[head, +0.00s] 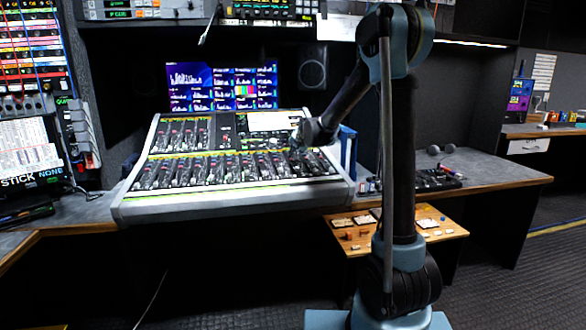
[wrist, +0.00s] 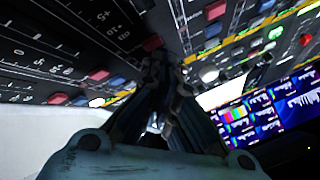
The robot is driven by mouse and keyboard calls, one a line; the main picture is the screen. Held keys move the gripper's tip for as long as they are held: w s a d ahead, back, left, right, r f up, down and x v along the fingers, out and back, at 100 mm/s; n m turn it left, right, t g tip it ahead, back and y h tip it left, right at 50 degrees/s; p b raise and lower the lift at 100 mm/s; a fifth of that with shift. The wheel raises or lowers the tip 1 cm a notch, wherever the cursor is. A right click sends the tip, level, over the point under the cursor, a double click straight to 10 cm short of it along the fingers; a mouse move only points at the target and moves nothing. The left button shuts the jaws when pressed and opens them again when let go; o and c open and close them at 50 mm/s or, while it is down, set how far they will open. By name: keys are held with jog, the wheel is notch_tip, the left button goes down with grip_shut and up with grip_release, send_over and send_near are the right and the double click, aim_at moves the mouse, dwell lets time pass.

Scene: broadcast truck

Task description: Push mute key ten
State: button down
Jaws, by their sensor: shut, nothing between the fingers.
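The mixing console (head: 130,208) stands on the desk in the head view, with rows of faders and small keys. My gripper (head: 300,152) is over the right part of its panel. In the wrist view my gripper (wrist: 168,62) is shut and empty, its fingertips close to the panel. A red key (wrist: 152,43) shows right beside the fingertips; whether they touch it I cannot tell. Other red keys (wrist: 216,10) and blue keys (wrist: 117,82) lie along the panel. I cannot read which key is mute key ten. My fingers hide part of the panel.
A lit monitor (head: 222,86) stands behind the console, and a blue upright object (head: 348,150) is at its right. A wooden board with small parts (head: 440,222) sits low at the right. The right desk (head: 500,172) has free room.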

aim_at(295, 162)
jog(key=shift+f, duration=0.4)
dwell(0.4)
jog(key=shift+r, duration=0.9)
jog(key=shift+s+d+r, duration=0.1)
jog(key=shift+s+r, duration=0.15)
jog(key=shift+r, duration=1.25)
jog(key=shift+s+d+r, duration=0.1)
jog(key=shift+s+r, duration=0.1)
jog(key=shift+r, duration=1.25)
